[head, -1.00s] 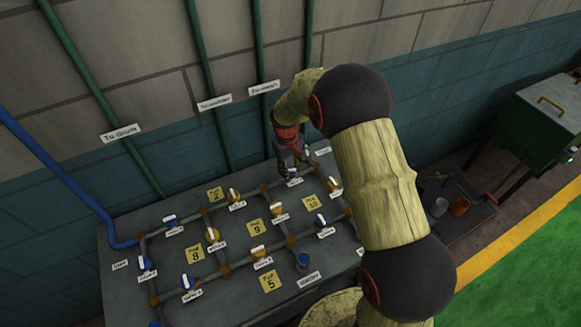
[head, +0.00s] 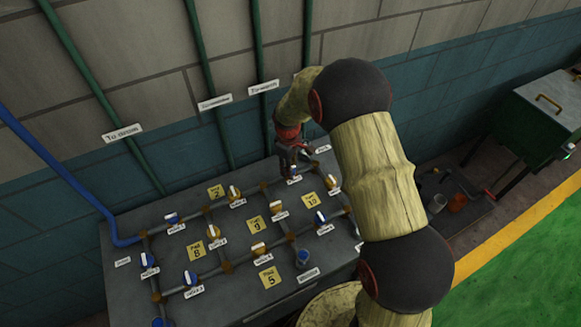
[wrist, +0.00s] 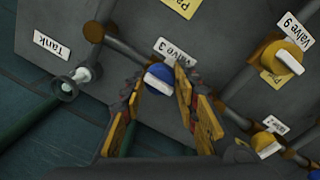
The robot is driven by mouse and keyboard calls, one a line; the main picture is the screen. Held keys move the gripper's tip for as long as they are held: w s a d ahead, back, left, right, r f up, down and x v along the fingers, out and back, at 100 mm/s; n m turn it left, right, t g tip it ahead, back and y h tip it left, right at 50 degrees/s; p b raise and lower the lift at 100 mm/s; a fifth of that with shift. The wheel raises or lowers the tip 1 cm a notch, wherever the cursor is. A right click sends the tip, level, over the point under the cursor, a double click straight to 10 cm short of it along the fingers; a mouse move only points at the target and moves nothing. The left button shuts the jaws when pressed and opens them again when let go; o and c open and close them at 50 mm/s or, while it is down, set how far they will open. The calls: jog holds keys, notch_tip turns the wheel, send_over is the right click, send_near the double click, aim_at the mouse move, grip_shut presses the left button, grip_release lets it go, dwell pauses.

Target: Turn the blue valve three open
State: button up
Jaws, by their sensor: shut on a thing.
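The blue valve three (wrist: 158,76), a round blue knob with a white bar, sits beside its "Valve 3" label (wrist: 172,51) in the wrist view. Its white bar appears to run roughly along the pipe. My gripper (wrist: 160,88) has one yellow-padded finger on each side of the knob and is shut on it. In the head view my gripper (head: 289,157) points down onto the valve at the back right of the panel, and it mostly hides the knob there.
The grey panel (head: 120,290) carries pipes and several other blue and yellow valves. A yellow valve (wrist: 284,57) labelled "Valve 9" is nearby. A "Tank" label (wrist: 52,46) is at the left of the wrist view. Green wall pipes (head: 258,60) rise behind the panel.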

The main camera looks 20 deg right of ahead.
jog(key=o, duration=1.2)
jog(key=shift+c, duration=0.2)
notch_tip(320, 180, up, 12)
jog(key=shift+s+a, duration=0.3)
jog(key=shift+a, duration=0.05)
